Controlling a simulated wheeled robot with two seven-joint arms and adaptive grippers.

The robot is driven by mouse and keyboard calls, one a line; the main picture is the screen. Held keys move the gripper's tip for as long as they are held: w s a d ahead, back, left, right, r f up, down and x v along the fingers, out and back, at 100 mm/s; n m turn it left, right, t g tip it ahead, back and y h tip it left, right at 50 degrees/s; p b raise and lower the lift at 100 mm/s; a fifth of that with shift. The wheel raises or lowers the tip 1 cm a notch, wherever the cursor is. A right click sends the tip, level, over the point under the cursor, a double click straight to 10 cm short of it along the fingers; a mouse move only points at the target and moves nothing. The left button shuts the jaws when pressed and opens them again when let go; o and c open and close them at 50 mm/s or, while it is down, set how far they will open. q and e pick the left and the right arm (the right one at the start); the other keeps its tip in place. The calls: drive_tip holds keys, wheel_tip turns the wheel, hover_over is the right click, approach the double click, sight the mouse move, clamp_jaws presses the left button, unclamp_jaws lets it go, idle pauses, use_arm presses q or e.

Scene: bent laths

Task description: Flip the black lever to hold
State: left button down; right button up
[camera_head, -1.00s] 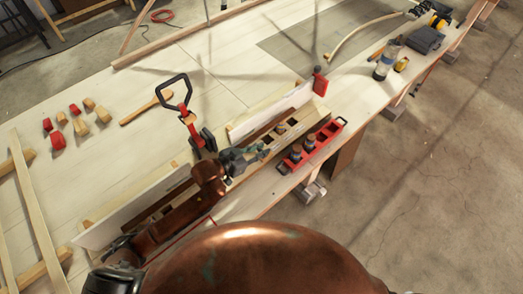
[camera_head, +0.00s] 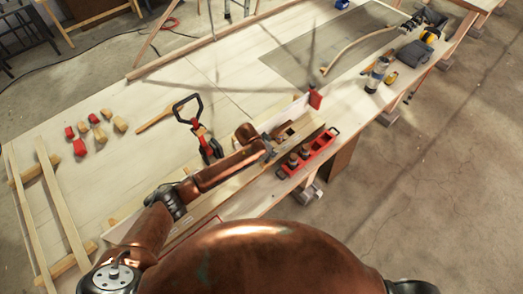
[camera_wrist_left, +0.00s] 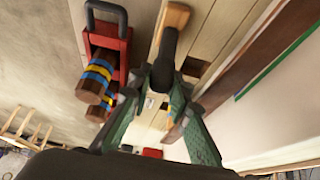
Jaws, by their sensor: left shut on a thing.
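The black lever (camera_wrist_left: 168,45) shows in the left wrist view as a dark rounded handle over the slotted wooden box (camera_wrist_left: 213,32). My left gripper (camera_wrist_left: 160,84) has its green fingers around the lever's near end and is shut on it. In the head view my left gripper (camera_head: 268,149) is at the wooden box (camera_head: 308,124), and the lever cannot be made out there. The lever's lower end and its pivot are hidden. My right gripper is not in view.
A red clamp with a black handle (camera_head: 184,104) stands to the left. Red and wooden blocks (camera_head: 97,119) lie far left.

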sight(267, 157)
use_arm(q)
drive_tip(key=shift+w+d+f+g+y, duration=0.35)
drive_tip(key=shift+d+g+y, duration=0.15)
drive_tip(key=shift+g+y, duration=0.2)
drive_tip(key=c, duration=2)
unclamp_jaws()
drive_tip(key=shift+w+f, duration=0.1)
drive_tip(key=shift+c, duration=0.2)
drive_tip(key=v, duration=1.2)
drive_tip(key=shift+d, duration=0.1)
